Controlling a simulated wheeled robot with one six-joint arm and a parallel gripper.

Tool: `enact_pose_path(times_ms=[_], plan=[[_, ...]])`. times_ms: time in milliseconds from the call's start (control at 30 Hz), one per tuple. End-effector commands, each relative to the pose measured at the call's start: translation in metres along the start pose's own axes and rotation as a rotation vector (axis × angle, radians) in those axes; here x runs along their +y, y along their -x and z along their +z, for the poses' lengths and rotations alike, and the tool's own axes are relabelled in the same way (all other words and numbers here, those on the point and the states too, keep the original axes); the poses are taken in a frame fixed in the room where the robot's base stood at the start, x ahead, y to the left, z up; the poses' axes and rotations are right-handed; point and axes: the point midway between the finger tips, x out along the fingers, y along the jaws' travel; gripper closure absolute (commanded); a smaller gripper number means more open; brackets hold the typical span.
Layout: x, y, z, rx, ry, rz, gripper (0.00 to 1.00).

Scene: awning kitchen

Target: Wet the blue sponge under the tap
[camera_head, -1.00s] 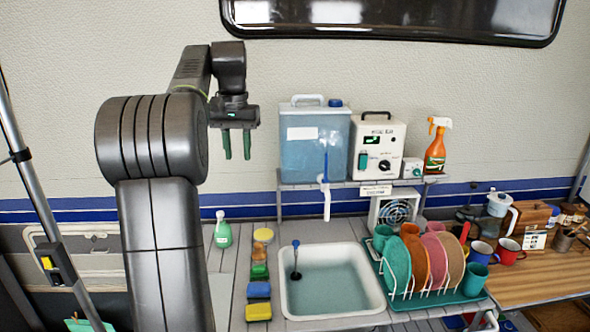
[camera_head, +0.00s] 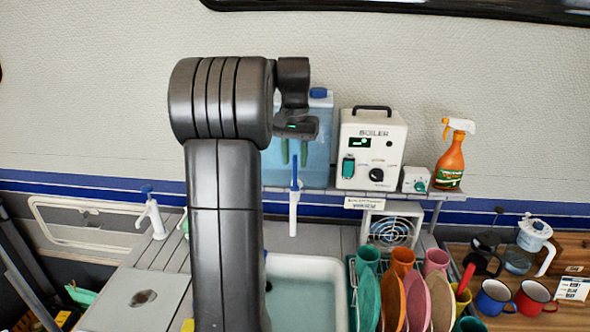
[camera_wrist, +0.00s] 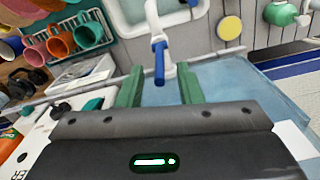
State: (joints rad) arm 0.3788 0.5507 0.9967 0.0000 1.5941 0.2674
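The white tap with a blue lever (camera_head: 294,205) hangs from the shelf by the water tank, above the back of the sink (camera_head: 305,262). The tap (camera_wrist: 159,60) also shows in the wrist view, beyond and between my fingers, with the sink (camera_wrist: 122,28) past it. My gripper (camera_head: 294,158) is open and empty, in front of the tank and above the tap.
The blue water tank (camera_head: 322,150), white boiler (camera_head: 368,145) and orange spray bottle (camera_head: 451,160) stand on the shelf. A dish rack with plates (camera_head: 393,300) is right of the sink. A round yellow sponge (camera_wrist: 229,28) lies beside the sink.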

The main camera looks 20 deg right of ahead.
Motion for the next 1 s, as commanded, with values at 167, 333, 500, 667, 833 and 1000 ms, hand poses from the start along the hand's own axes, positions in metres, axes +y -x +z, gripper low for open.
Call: enact_pose_path(times_ms=[167, 333, 500, 667, 833, 1000], plan=[[0.0, -0.028, 0.001, -0.004, 0.0, 0.001, 0.67], [0.0, -0.04, 0.0, -0.002, 0.0, 0.001, 0.67], [0.0, -0.043, 0.0, 0.001, 0.0, 0.0, 0.67], [0.0, -0.043, 0.0, 0.0, 0.0, 0.0, 0.71], [0.0, -0.043, 0.0, 0.0, 0.0, 0.0, 1.0], [0.0, -0.042, 0.0, 0.001, 0.0, 0.0, 1.0]])
